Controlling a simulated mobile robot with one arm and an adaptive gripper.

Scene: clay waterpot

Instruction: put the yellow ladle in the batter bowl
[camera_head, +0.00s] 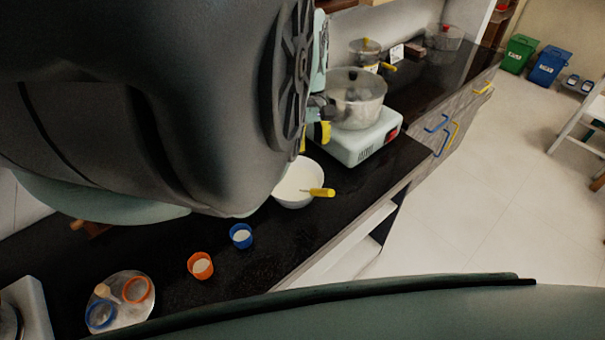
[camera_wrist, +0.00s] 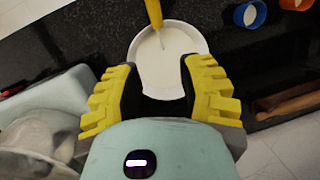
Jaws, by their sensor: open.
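The white bowl (camera_head: 292,186) stands on the dark counter and holds pale batter; it also shows in the wrist view (camera_wrist: 148,78). The yellow ladle handle (camera_head: 322,192) sticks out over the bowl's rim on the side towards the counter's front edge. In the wrist view the handle (camera_wrist: 153,12) is at the top, and its thin metal shaft runs into the bowl. The ladle's head is not clearly visible. My gripper (camera_wrist: 159,70) is open and empty, its fingers over the near part of the bowl. In the head view my arm largely hides it.
A glass-lidded pot (camera_head: 357,98) on a pale green cooker (camera_head: 362,147) stands close beside the bowl. A blue cup (camera_head: 241,236) and an orange cup (camera_head: 201,265) stand on the other side. A round plate (camera_head: 127,318) holds more small items. Bare counter lies around the cups.

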